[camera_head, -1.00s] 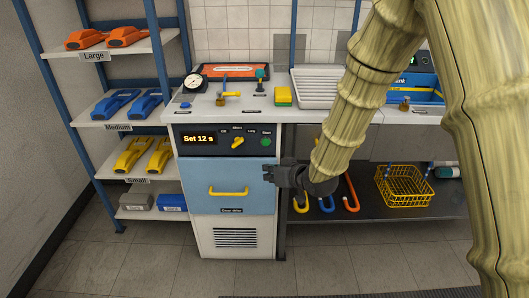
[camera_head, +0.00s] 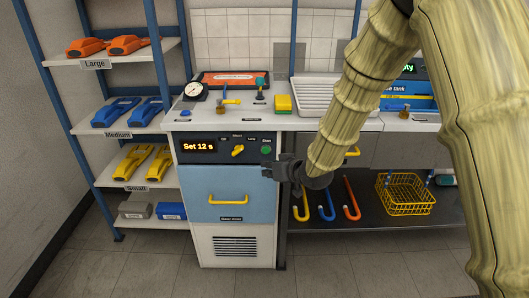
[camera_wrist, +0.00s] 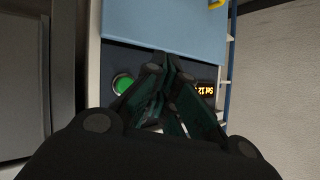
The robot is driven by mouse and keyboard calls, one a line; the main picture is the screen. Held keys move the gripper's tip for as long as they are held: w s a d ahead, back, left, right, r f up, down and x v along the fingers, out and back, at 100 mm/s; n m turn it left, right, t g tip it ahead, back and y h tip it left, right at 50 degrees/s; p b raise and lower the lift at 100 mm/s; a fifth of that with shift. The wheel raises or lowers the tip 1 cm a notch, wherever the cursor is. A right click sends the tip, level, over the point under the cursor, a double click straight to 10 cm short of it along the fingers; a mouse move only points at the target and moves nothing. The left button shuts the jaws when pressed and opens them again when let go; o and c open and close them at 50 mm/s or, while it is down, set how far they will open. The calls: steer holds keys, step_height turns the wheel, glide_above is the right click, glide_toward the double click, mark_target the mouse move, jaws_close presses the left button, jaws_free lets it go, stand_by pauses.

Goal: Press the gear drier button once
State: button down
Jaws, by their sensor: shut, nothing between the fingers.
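The gear drier (camera_head: 185,207) is a white cabinet with a blue drawer (camera_head: 260,199) and a dark control panel. Its display (camera_head: 198,146) reads "Set 12 s". The round green Start button (camera_head: 266,150) is at the panel's right end, right of a yellow knob (camera_head: 238,151). My gripper (camera_head: 268,170) is shut and empty, just below the button in the head view. In the wrist view the picture is turned over; the green button (camera_wrist: 122,83) shows left of my shut fingertips (camera_wrist: 167,62), and the display (camera_wrist: 205,90) is to their right. I cannot tell whether anything touches the panel.
A shelf (camera_head: 128,130) with orange, blue and yellow parts stands left of the drier. Colored hooks (camera_head: 326,203) and a yellow basket (camera_head: 405,190) are at the lower right.

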mark_target(266, 150)
steer(key=shift+w+p, duration=0.55)
steer(key=shift+w, duration=1.65)
steer(key=shift+w, duration=0.1)
steer(key=shift+w+p, duration=0.3)
steer(key=shift+p, duration=0.1)
steer(key=shift+w, duration=0.45)
stand_by(0.6)
steer(key=shift+s+p, duration=0.15)
steer(key=shift+p, duration=0.15)
steer(key=shift+s, duration=0.75)
